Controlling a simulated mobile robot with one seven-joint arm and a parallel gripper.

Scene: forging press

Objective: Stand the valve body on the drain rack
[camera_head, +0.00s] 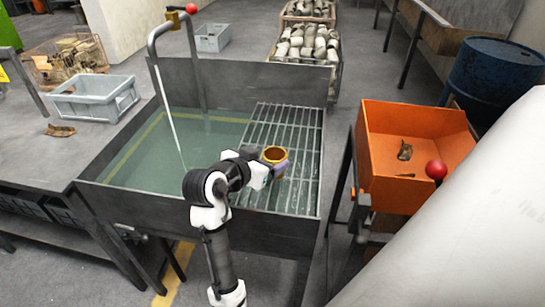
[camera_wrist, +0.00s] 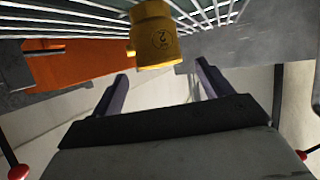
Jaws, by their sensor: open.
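The valve body (camera_head: 274,154) is a yellow-brown, cup-like part with a dark opening at its top. It appears to stand upright on the drain rack (camera_head: 298,125), a grid of metal bars over the right side of the wash tank. In the wrist view, where the scene looks inverted, the valve body (camera_wrist: 155,38) shows a round mark on its side, and its far end meets the rack bars (camera_wrist: 75,20). My gripper (camera_wrist: 162,72) is open. Its two fingers are apart, with the valve body just beyond the tips. In the head view, my gripper (camera_head: 268,172) is right beside it, partly covering its lower part.
The tank's greenish water (camera_head: 150,155) lies left of the rack, with a tap pipe (camera_head: 152,45) above. An orange bin (camera_head: 415,185) with a few dark bits stands to the right. A grey crate (camera_head: 95,103) sits on the left table. Crates of parts (camera_head: 307,50) are behind.

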